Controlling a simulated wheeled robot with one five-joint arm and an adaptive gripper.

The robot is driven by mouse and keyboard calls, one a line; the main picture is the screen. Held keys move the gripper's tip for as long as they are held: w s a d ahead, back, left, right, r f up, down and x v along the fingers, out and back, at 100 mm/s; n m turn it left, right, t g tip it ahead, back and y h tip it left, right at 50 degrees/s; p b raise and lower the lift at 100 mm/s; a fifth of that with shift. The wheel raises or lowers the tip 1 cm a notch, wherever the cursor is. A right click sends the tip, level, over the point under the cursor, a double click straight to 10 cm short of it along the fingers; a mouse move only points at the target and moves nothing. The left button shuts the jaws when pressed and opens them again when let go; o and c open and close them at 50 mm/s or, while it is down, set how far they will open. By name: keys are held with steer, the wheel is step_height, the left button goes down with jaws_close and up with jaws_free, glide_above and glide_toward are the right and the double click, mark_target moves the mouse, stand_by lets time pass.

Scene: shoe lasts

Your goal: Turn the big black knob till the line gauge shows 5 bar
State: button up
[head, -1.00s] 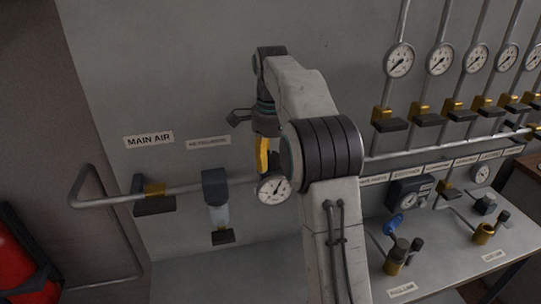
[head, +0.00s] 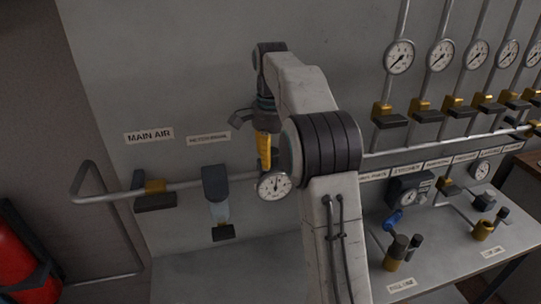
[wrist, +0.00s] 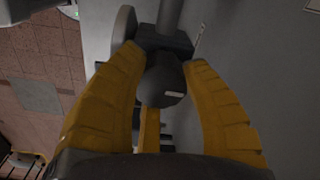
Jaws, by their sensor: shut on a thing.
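The big black knob (wrist: 163,78) shows in the wrist view between my yellow fingers, with a small pale mark on its face. My gripper (head: 265,165) is shut on it, pointing down above the pipe. In the head view the knob is mostly hidden by my fingers and arm. The line gauge (head: 273,186) is a round white dial just below my gripper. Its needle stands close to upright, but its numbers are too small to read.
A filter with a clear bowl (head: 217,195) hangs left of the gauge, and the main air valve (head: 154,195) is farther left. Several gauges (head: 399,57) and valves line the wall at right. A grey bench (head: 440,250) carries brass fittings. A red cylinder (head: 18,255) stands at lower left.

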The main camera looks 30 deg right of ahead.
mark_target(272, 152)
steer(key=shift+f, duration=0.15)
steer(key=o, duration=1.2)
steer(key=shift+d, duration=0.15)
steer(key=shift+r, duration=0.25)
steer(key=shift+r, duration=3.2)
steer(key=shift+s+r, duration=0.1)
steer(key=shift+r, duration=0.2)
steer(key=shift+r, duration=0.1)
